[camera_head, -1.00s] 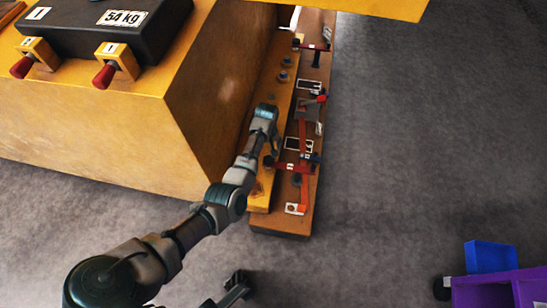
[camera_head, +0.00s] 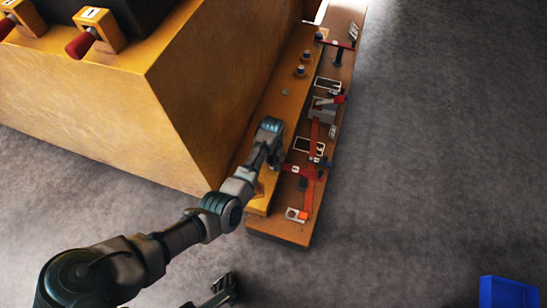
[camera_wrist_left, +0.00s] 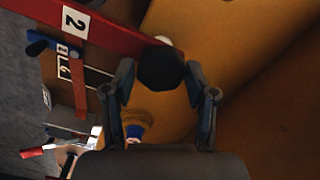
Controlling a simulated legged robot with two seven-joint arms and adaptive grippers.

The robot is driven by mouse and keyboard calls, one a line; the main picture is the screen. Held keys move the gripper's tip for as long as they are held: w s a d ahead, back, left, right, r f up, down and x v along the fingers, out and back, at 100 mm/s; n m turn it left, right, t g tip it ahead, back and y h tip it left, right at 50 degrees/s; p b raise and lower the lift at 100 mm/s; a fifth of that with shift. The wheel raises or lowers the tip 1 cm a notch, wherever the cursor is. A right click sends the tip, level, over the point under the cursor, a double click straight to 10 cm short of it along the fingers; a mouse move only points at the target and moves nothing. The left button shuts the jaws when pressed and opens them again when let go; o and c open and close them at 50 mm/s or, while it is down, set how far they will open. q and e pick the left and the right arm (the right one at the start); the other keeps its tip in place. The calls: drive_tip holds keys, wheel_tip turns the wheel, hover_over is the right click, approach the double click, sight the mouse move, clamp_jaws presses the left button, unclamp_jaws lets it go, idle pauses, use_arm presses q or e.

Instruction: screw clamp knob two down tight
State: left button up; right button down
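Clamp knob two (camera_wrist_left: 160,68) is a round black knob at the end of a red clamp bar (camera_wrist_left: 110,38) with a white "2" label (camera_wrist_left: 75,21). In the left wrist view the fingertips of my left gripper (camera_wrist_left: 160,75) stand on either side of the knob, with narrow gaps visible. It looks open. My right gripper (camera_head: 224,290) is low in the head view, away from the board; its opening is unclear.
The brown board (camera_head: 280,229) carries several fixtures, including another red clamp (camera_head: 336,43) at the far end. A yellow ledge (camera_head: 268,125) with small dark knobs runs beside the large yellow block (camera_head: 190,100). A blue bin (camera_head: 508,293) is at lower right. Floor right of the board is clear.

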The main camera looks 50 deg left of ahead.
use_arm(q)
drive_tip(key=c, duration=0.5)
drive_tip(key=shift+c, duration=0.2)
drive_tip(key=shift+r+m+p, duration=0.15)
drive_tip(key=shift+m+p, duration=0.5)
drive_tip(key=shift+m, duration=0.55)
drive_tip(key=m+p, duration=0.1)
drive_tip(key=m, duration=0.1)
drive_tip(key=shift+m, duration=0.3)
drive_tip(key=m, duration=0.3)
drive_tip(key=shift+m, duration=0.3)
drive_tip(key=shift+a+m+p, duration=0.1)
drive_tip(key=shift+m+p, duration=0.2)
drive_tip(key=shift+m, duration=1.3)
drive_tip(key=shift+w, duration=0.1)
